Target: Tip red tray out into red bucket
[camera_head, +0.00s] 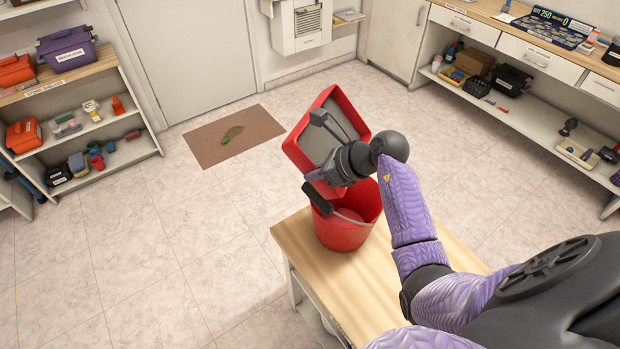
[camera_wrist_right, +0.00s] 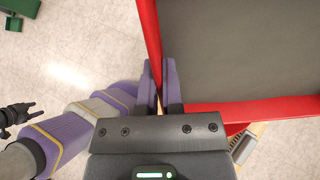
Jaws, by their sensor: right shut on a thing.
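The red tray (camera_head: 365,110) is tilted up on edge above and behind the red bucket (camera_head: 345,236). Its grey inside (camera_wrist_right: 240,50) faces toward me, and I cannot tell if anything lies in it. My right gripper (camera_head: 325,172) is shut on the tray's red rim. In the right wrist view the purple fingers (camera_wrist_right: 161,80) pinch the rim near a corner. The bucket stands upright on the wooden bench top, its black-gripped handle (camera_head: 318,198) to the left. My wrist and the tray hide part of its mouth.
The wooden bench top (camera_head: 360,300) is bare in front of the bucket. A brown mat (camera_head: 235,135) lies on the floor behind to the left. Shelves of goods (camera_head: 90,115) stand at far left, and a counter with drawers (camera_head: 530,50) at far right.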

